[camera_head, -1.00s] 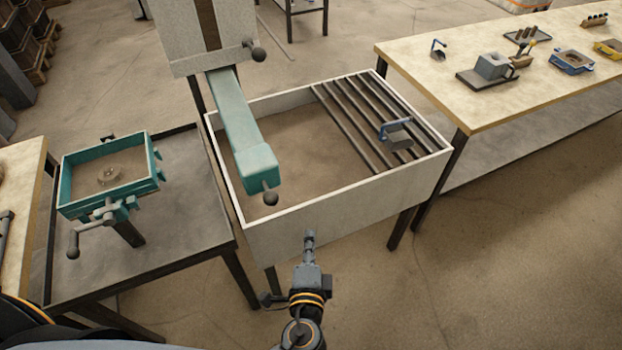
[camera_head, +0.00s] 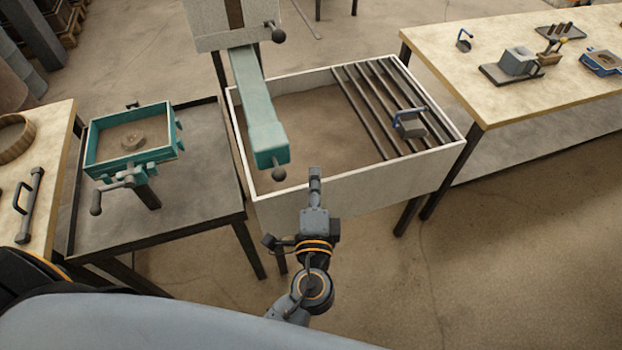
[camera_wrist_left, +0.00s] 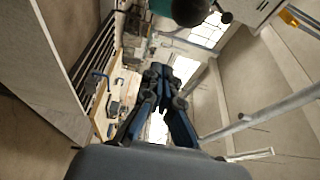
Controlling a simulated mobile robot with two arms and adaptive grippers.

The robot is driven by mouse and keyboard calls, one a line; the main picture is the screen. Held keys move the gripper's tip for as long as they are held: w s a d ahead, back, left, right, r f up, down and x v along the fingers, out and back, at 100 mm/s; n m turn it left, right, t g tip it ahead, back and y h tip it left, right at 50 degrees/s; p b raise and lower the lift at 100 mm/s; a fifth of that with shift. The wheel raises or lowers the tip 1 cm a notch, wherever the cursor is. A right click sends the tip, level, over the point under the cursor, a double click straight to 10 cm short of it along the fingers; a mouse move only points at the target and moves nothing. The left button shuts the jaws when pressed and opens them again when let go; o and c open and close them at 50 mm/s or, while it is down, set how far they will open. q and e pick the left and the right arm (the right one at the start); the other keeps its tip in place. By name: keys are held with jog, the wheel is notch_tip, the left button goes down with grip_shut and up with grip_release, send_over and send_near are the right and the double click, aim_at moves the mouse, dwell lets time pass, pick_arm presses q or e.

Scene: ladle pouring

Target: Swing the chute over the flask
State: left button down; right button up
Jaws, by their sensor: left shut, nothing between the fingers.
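The teal chute (camera_head: 258,95) runs from the grey hopper over the sand bin, its end knob (camera_head: 279,174) near the bin's front wall. The flask (camera_head: 160,157) is a teal open box holding sand with a round shape in it, on the left stand, well to the left of the chute's end. My left gripper (camera_head: 314,175) is shut and empty, just right of the chute's knob and apart from it in the picture. Its closed fingers (camera_wrist_left: 160,75) show in the left wrist view, with a large dark knob (camera_wrist_left: 190,10) near the top edge. My right gripper is not in view.
The white-walled bin (camera_head: 370,185) holds sand and bars, with a blue-handled grey tool (camera_head: 409,123) on the bars. The grey hopper (camera_head: 225,30) stands behind. A wooden table (camera_head: 470,75) with small tools is at the right. The dark stand (camera_head: 200,205) carries the flask.

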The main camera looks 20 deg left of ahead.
pick_arm(q)
jog(key=w+a+p, duration=0.4)
jog(key=a, duration=0.1)
dwell(0.3)
jog(key=shift+a, duration=0.1)
